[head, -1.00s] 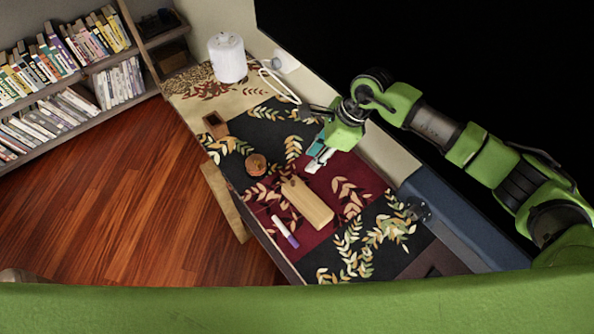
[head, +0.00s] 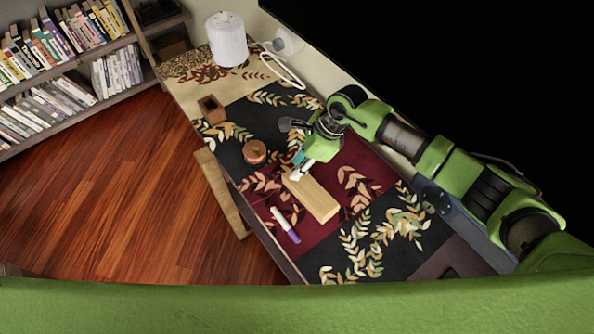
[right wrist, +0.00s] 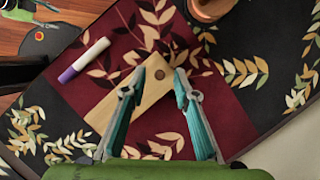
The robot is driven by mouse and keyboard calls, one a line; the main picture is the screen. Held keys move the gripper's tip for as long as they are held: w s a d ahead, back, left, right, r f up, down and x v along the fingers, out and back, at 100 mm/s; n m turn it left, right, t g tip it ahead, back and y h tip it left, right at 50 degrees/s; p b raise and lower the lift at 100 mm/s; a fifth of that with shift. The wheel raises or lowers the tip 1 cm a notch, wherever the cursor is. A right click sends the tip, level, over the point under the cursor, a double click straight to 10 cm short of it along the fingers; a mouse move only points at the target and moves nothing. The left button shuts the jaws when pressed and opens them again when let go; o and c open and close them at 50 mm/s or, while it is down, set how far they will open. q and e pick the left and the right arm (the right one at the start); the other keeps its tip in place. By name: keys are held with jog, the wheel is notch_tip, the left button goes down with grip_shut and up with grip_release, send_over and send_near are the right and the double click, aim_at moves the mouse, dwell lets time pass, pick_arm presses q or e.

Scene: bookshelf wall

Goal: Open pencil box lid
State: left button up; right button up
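The pencil box (head: 316,200) is a long, light wooden box lying on the dark red part of the patterned table cloth. In the right wrist view, the box (right wrist: 118,112) has a small round dark spot or knob (right wrist: 160,74) near one end. My right gripper (head: 298,174) is at the box's far end in the head view. In the right wrist view its two teal fingers (right wrist: 158,76) are apart, with the knob end between the tips. I cannot tell whether they touch the box. Its lid looks closed. My left gripper is not in view.
A white and purple marker (head: 285,224) lies left of the box. A round wooden container (head: 255,152) and a square wooden cup (head: 211,109) stand farther back. A white lamp (head: 227,45) stands at the far end. Bookshelves (head: 60,75) are at the left.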

aim_at(324, 207)
jog(key=shift+a+f, duration=0.2)
jog(key=shift+f, duration=0.2)
grip_shut()
jog(key=shift+s+d, duration=0.1)
jog(key=shift+d, duration=0.05)
jog(key=s+d, duration=0.2)
jog(key=s, duration=0.1)
jog(key=s+d+p, duration=0.1)
jog(key=s+d, duration=0.2)
jog(key=s+d+p, duration=0.1)
jog(key=s+d, duration=0.2)
jog(key=s, duration=0.1)
grip_release()
